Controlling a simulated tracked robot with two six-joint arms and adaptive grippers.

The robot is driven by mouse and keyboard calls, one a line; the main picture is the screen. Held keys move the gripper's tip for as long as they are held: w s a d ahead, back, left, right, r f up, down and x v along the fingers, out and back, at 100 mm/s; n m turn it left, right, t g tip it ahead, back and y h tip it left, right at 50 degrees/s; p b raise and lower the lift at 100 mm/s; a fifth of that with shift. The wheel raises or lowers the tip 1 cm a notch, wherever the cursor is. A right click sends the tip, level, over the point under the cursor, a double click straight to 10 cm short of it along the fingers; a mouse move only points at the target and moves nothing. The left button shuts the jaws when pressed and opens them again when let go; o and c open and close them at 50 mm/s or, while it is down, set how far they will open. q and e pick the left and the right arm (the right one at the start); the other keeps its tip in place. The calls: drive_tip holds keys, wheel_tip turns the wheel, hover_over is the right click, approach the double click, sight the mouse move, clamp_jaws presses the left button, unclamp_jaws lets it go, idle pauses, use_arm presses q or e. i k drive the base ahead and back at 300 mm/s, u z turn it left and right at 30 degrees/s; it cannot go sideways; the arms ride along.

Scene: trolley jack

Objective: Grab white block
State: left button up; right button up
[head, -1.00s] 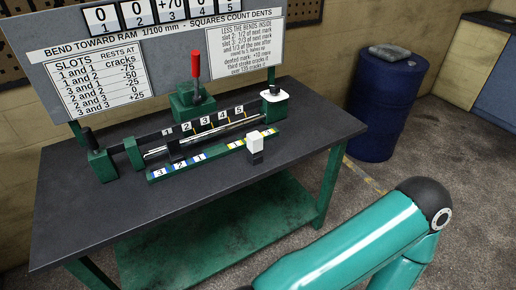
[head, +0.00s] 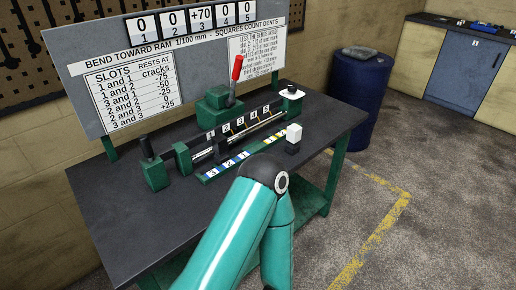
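Neither gripper is in view. One of my teal arm links with a black joint covers part of the bench front, left of and below the white block. It appears apart from the block in the picture. Nothing visible is holding the block.
The green rig (head: 182,158) with slots and a red-handled lever (head: 237,67) stands behind the block. A sign board (head: 190,60) rises at the bench's back. A blue drum (head: 360,95) stands right of the bench (head: 110,220). Bench top right of the block is clear.

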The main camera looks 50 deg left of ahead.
sight(295, 131)
drive_tip(key=u, duration=0.6)
drive_tip(key=i, duration=1.15)
drive_tip(key=z, duration=0.05)
